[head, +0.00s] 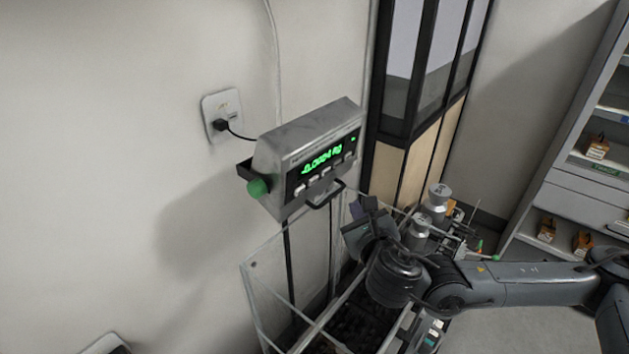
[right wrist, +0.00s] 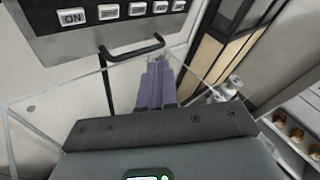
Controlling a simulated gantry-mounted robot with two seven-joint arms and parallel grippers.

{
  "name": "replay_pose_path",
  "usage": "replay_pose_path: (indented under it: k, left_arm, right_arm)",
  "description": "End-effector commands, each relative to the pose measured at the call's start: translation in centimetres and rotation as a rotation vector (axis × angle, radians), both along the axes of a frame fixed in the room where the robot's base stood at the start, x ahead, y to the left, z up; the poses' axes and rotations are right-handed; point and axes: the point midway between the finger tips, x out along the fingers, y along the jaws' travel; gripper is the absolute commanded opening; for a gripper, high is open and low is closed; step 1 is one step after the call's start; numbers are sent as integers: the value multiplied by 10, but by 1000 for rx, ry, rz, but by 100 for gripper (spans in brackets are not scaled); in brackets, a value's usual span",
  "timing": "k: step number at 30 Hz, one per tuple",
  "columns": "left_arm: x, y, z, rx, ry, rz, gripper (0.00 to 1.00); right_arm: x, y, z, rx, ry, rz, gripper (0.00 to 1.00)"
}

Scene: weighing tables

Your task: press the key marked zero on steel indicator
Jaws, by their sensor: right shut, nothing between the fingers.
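The steel indicator (head: 280,152) is a grey box on the wall side with a green lit display (head: 321,159), which seems to read a small negative kg value. A row of pale keys runs under the display. In the right wrist view the leftmost key (right wrist: 72,17) reads ON; the marks on the others are too small to read, so I cannot tell which is zero. My right gripper (head: 362,206) is shut and empty, below and right of the indicator, apart from the keys. Its purple-grey fingers (right wrist: 158,66) point toward the key row. My left gripper is out of view.
A black bar handle (right wrist: 132,51) juts out below the keys, close to my right fingertips. A clear-walled enclosure (head: 262,290) stands below the indicator. Metal weights (head: 438,196) stand behind my right wrist. A shelf unit (head: 570,185) is at far right.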

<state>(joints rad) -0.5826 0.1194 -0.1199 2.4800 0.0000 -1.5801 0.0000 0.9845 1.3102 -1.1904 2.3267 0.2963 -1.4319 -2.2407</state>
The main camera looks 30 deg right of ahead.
Motion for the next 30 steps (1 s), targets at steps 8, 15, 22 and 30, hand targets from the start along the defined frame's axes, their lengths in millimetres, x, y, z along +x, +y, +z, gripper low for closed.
replay_pose_path:
  k: [8,15,22,30]
  left_arm:
    - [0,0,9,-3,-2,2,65]
    - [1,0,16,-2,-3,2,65]
    - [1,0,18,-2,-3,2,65]
    - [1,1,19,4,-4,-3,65]
  right_arm:
    - [28,9,6,3,-1,1,0]
    - [55,17,9,1,-1,2,0]
    - [72,22,11,0,0,2,0]
    - [77,23,12,0,-1,1,0]
